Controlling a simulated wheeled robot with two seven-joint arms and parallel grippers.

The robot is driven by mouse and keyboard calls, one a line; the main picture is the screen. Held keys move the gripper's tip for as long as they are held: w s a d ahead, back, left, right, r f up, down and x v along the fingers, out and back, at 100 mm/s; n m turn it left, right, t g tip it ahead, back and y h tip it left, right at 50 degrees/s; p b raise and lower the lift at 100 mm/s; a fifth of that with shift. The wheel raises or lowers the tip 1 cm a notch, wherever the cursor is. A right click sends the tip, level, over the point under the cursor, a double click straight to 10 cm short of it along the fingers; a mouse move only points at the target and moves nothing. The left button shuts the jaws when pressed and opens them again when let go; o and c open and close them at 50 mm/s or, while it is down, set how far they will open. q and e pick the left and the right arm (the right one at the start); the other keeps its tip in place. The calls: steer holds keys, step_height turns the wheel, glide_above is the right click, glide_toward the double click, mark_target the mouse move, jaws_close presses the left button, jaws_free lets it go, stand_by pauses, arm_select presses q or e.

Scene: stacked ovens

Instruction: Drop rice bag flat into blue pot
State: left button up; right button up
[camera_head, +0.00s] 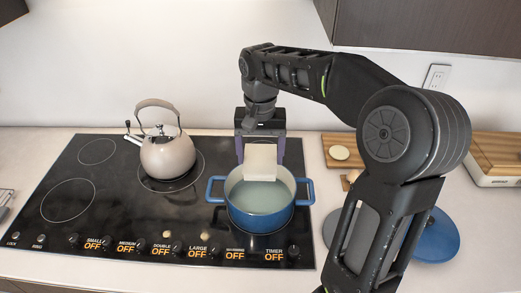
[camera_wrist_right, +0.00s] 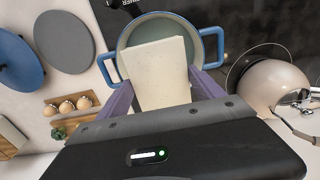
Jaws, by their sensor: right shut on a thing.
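The blue pot (camera_head: 258,211) stands on the right part of the black cooktop, with its two loop handles pointing left and right. Its inside is pale and appears to hold liquid. My right gripper (camera_head: 261,152) points down over the pot's back rim and is shut on the rice bag (camera_head: 261,160), a flat whitish packet. The bag hangs between the fingers, its lower end over the pot opening. In the right wrist view the bag (camera_wrist_right: 158,72) covers much of the pot (camera_wrist_right: 143,20). My left gripper is in neither view.
A beige kettle (camera_head: 167,154) stands on the cooktop (camera_head: 110,190) left of the pot. Right of the cooktop are a blue lid (camera_head: 437,238), partly behind my arm, and a wooden board (camera_head: 340,143). An egg holder (camera_wrist_right: 71,118) shows in the wrist view. The cooktop's left side is clear.

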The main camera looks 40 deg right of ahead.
steer(key=shift+f, duration=0.15)
steer(key=shift+f+b, duration=0.65)
steer(key=shift+f, duration=0.05)
steer(key=b, duration=0.9)
glide_above(261, 205)
step_height(261, 205, down, 12)
steer(key=shift+f, duration=0.2)
steer(key=o, duration=1.5)
steer(key=shift+w+r, duration=0.1)
step_height(261, 205, up, 8)
